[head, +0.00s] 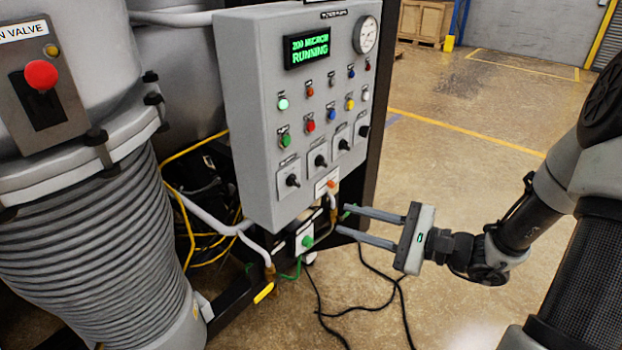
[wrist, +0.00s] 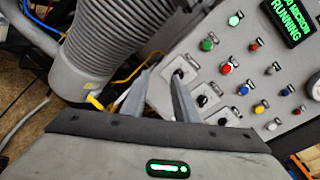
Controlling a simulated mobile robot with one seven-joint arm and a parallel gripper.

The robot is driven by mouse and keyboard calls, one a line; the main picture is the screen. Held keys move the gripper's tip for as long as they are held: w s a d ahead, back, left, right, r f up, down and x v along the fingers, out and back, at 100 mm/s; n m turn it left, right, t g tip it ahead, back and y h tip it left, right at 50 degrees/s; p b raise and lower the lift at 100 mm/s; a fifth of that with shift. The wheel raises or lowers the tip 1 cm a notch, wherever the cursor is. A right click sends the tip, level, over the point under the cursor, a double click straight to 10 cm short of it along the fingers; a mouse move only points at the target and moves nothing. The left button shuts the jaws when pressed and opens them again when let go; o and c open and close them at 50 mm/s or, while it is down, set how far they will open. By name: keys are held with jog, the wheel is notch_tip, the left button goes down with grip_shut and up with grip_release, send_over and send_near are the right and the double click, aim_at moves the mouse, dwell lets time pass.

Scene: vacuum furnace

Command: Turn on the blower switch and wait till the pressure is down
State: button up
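The grey control panel (head: 262,120) carries a row of several black rotary switches along its lower part, including a leftmost one (head: 292,180) and a rightmost one (head: 363,131). Their labels are too small to read, so I cannot tell which is the blower switch. A green display (head: 307,47) reads "200 MICRON RUNNING". A round dial gauge (head: 366,34) sits at the panel's top right; its reading is unclear. My gripper (head: 342,219) is open and empty, right of the panel's lower edge. In the wrist view, the leftmost switch (wrist: 180,73) appears near one fingertip.
Coloured buttons and lamps (head: 310,125) fill the panel above the switches. A ribbed grey column (head: 90,245) with a red knob (head: 41,75) above it stands left. Yellow cables and pipes run below the panel. Black cables (head: 365,290) lie on the floor; open floor is to the right.

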jog(key=w+d+f+m+t, duration=0.2)
jog(key=w+d+m+t, duration=0.1)
send_near(298, 184)
jog(key=shift+h, duration=0.3)
jog(key=x, duration=0.7)
jog(key=shift+w+a+r, duration=0.15)
jog(key=shift+w+a, duration=0.05)
jog(key=shift+a, duration=0.1)
jog(key=shift+c, duration=0.4)
grip_shut()
